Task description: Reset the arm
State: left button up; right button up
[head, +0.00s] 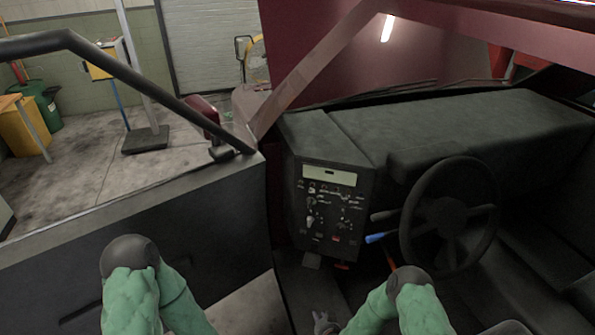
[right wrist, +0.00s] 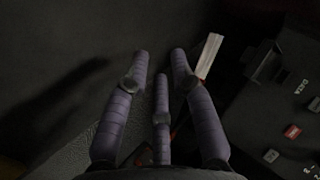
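My right gripper (head: 323,323) shows as a small grey shape at the bottom edge of the head view, below the control panel and left of the steering column. In the right wrist view, its three jointed fingers (right wrist: 160,62) stand apart with nothing between them, in front of a dark surface. My right arm (head: 412,305) is green and bent at the bottom right of centre. My left arm (head: 135,295) is bent at the bottom left, beside the vehicle door. My left gripper is out of the picture.
A control panel (head: 330,205) with knobs stands ahead of my right gripper. A steering wheel (head: 450,215) and blue lever (head: 375,238) are to its right. The dark door (head: 190,225) borders the left side. A red button (right wrist: 292,131) shows in the right wrist view.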

jog(key=s+d+r+n+g+p, duration=0.1)
jog(key=s+r+g, duration=0.3)
jog(key=s, duration=0.8)
jog(key=s+r+n+g+y+p, duration=0.1)
jog(key=s+r+n+g, duration=0.2)
jog(key=s, duration=1)
notch_tip(320, 180, up, 3)
jog(key=shift+d+r+n+g, duration=0.2)
jog(key=shift+d+n+g, duration=0.15)
jog(key=shift+g, duration=0.85)
jog(key=shift+a, duration=0.1)
